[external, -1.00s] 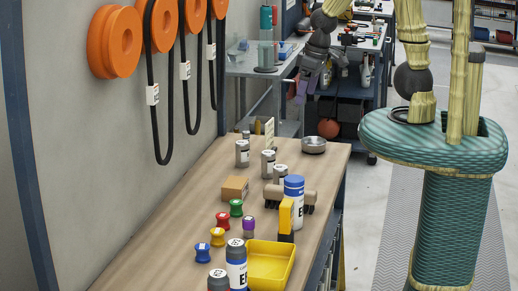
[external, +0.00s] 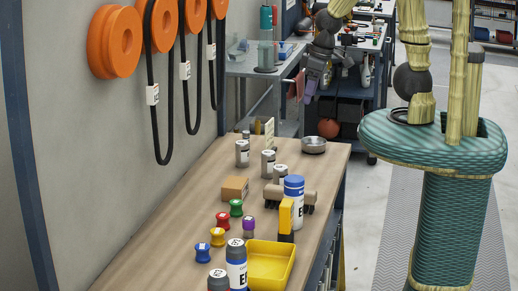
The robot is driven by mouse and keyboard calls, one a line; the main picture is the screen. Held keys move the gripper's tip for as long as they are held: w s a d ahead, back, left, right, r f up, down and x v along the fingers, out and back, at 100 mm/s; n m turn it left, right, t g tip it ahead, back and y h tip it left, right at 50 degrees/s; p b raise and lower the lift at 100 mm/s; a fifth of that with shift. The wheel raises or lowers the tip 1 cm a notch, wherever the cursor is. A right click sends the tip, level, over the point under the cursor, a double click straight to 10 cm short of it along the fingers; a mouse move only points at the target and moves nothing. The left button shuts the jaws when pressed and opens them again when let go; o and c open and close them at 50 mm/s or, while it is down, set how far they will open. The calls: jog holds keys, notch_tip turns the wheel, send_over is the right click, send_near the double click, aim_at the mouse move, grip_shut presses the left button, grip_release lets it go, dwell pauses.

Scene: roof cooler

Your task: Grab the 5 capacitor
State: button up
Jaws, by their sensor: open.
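Several silver cylinders with white-labelled tops, likely the capacitors, stand upright on the wooden bench. One cylinder (external: 242,154) is nearest the wall, a second cylinder (external: 268,164) is right of it, and a third cylinder (external: 280,175) is partly hidden by the brown part and blue-capped bottle. A smaller cylinder (external: 246,136) stands behind. Their markings are too small to read, so I cannot tell which is the 5. My gripper (external: 309,96) hangs beyond the bench's far end, small and dark, apart from the cylinders. It is open, with nothing visible in it.
A metal dish (external: 314,146) sits at the far right corner.

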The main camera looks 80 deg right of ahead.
jog(key=w+a+f+m+t+b, duration=0.25)
jog(key=w+f+b, duration=0.2)
jog(key=w, duration=0.25)
jog(key=m+t+h+b, duration=0.2)
jog(key=m+h+b, duration=0.7)
jog(key=h, duration=0.3)
send_near(244, 143)
jog(key=p+x, duration=0.1)
jog(key=x, duration=0.6)
jog(key=shift+w+d+f+y, duration=0.1)
jog(key=shift+d+y, duration=0.1)
jog(key=shift+y, duration=0.1)
jog(key=p+x, duration=0.1)
jog(key=x, duration=0.4)
jog(key=shift+w+f+p, duration=0.15)
jog(key=shift+w+p, duration=0.05)
jog(key=shift+p, duration=0.1)
jog(key=shift+a, duration=0.1)
